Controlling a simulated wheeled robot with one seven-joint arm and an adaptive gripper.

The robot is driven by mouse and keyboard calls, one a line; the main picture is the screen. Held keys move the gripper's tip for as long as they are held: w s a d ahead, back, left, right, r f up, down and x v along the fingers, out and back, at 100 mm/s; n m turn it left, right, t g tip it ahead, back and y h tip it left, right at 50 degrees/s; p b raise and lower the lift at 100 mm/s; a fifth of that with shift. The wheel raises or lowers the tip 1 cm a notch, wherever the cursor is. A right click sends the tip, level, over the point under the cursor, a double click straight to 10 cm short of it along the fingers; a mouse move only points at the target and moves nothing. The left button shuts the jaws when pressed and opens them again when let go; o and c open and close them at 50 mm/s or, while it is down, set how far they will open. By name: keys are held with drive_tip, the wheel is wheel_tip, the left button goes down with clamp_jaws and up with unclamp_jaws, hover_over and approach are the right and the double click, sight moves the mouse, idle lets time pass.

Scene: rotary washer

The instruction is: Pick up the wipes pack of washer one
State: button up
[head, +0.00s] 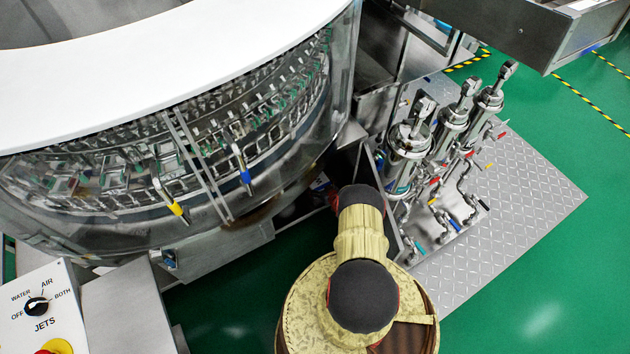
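The rotary washer (215,170) fills the left of the head view, with a white curved top (160,75) and a clear guard around rows of metal holders. I cannot tell whether it is washer one. I see no wipes pack in this view. My arm, yellow with dark joint caps, rises from the bottom centre toward the washer's lower right side. My gripper does not show; the arm's far end is lost in the dark gap beside the washer.
Several upright steel filter housings (408,150) with valves stand on a tread-plate platform (530,215) close right of my arm. A control panel (38,308) with a knob is at lower left. Green floor (585,290) is clear at lower right.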

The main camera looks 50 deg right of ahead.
drive_tip(key=c, duration=1.1)
drive_tip(key=shift+r, duration=0.1)
drive_tip(key=shift+c, duration=0.2)
